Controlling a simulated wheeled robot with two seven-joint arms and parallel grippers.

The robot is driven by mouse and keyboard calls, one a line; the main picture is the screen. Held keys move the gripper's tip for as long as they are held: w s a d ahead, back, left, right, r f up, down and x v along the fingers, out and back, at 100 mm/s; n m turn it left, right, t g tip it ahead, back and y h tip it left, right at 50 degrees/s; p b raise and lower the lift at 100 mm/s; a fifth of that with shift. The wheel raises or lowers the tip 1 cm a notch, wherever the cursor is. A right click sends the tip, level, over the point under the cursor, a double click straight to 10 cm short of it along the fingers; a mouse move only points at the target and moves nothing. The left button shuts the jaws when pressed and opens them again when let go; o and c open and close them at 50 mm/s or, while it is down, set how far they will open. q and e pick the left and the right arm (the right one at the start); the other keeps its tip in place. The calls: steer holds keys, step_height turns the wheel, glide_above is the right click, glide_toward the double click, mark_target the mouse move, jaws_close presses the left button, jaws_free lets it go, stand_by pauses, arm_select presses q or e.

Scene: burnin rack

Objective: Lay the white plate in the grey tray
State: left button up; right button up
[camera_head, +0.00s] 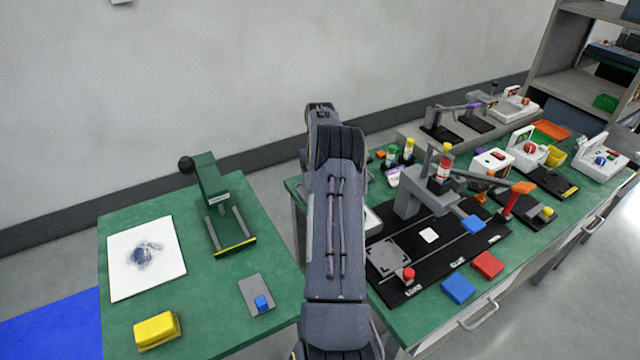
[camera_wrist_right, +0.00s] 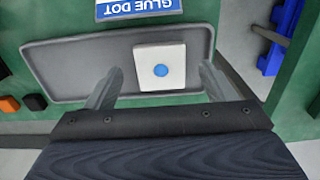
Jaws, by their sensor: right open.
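In the right wrist view, a white square plate (camera_wrist_right: 147,60) with a blue dot lies in the grey tray (camera_wrist_right: 60,62), right of the tray's middle and close to its near rim. It looks flat. My right gripper (camera_wrist_right: 158,78) is open, with one finger on each side of the plate and a gap to it on both sides. In the head view, my arm fills the middle and hides the right gripper, the plate and most or all of the tray. My left gripper is not in view.
A blue-and-white "GLUE DOT" label (camera_wrist_right: 138,8) sits beyond the tray. A black fixture board (camera_head: 405,285) with a grey press stands right of my arm. Red (camera_head: 488,264) and blue (camera_head: 458,288) blocks lie near the table's front edge. A green press (camera_head: 212,195) stands on the left table.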

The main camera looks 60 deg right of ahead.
step_height(320, 180, up, 9)
steer(key=w+a+r+n+t, duration=0.1)
steer(key=a+r, duration=0.3)
steer(key=a, duration=0.5)
steer(key=w+a+r+n+t+y, duration=0.1)
steer(key=a+r, duration=0.3)
steer(key=a, duration=0.5)
steer(key=w+a+r+t, duration=0.1)
steer(key=a+r+t, duration=0.1)
steer(key=a+r, duration=0.5)
steer(key=s+a+f+n+y, duration=0.1)
steer(key=s+a+f, duration=0.2)
steer(key=s+a, duration=0.2)
steer(key=s+a+f+n+t+y, duration=0.1)
steer(key=s+a+f, duration=0.2)
steer(key=a, duration=0.9)
steer(key=s+a+f, duration=0.3)
steer(key=s+a, duration=0.5)
steer(key=shift+a+n+t+y, duration=0.3)
steer(key=shift+n+y, duration=0.1)
steer(key=shift+f, duration=0.1)
